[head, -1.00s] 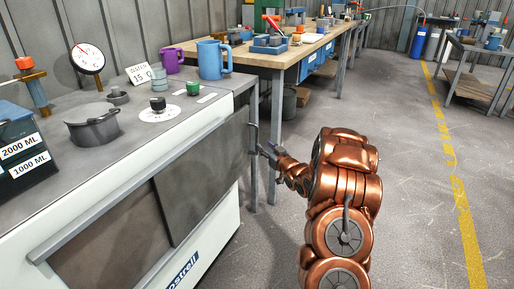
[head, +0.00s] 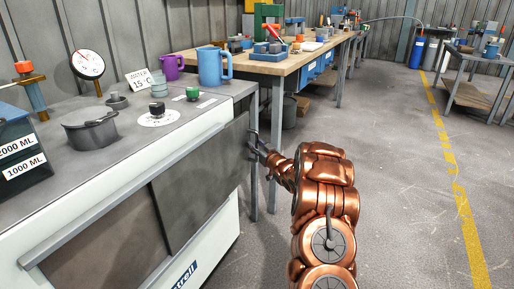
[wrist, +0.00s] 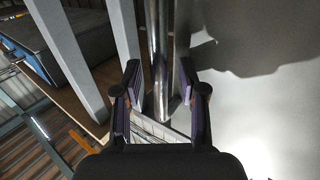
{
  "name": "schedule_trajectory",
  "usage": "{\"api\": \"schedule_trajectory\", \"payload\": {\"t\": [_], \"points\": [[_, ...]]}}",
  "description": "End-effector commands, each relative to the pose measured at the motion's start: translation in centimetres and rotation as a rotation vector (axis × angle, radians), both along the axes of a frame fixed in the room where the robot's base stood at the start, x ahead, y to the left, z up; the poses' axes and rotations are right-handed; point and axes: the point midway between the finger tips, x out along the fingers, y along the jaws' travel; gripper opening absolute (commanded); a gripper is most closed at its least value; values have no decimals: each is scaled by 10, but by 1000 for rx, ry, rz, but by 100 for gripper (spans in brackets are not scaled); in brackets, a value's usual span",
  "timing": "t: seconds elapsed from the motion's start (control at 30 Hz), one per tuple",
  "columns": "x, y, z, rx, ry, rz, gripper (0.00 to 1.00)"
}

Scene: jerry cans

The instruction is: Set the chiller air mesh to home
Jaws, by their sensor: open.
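The chiller is a white cabinet with a grey top (head: 130,150) at the left of the head view. Its front has a dark grey panel (head: 205,185), which seems to be the air mesh, and a darker brownish area (head: 105,245) to its left. My gripper (head: 256,145) is at the panel's right end, small and partly hard to make out there. In the wrist view, my gripper (wrist: 159,85) is open. A shiny metal bar (wrist: 160,45) runs between its fingers, apparently a handle at the chiller's right end. I cannot tell whether the fingers touch it.
A pot (head: 90,128), a dial gauge (head: 87,64), knobs and a blue mug (head: 213,66) stand on the chiller. A wooden workbench (head: 262,65) with metal legs stands close behind my gripper. The floor (head: 400,160) to the right is clear.

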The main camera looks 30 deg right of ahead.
Motion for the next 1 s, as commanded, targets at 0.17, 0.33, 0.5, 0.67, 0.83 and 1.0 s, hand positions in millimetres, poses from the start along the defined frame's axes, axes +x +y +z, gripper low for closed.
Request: {"api": "schedule_trajectory", "payload": {"t": [0.17,0.33,0.5,0.67,0.83,1.0], "points": [[1,0,0,0,1,0,41],[0,0,-1,0,1,0,34],[0,0,-1,0,1,0,16],[0,0,-1,0,1,0,0],[0,0,-1,0,1,0,0],[0,0,-1,1,2,0,0]]}}
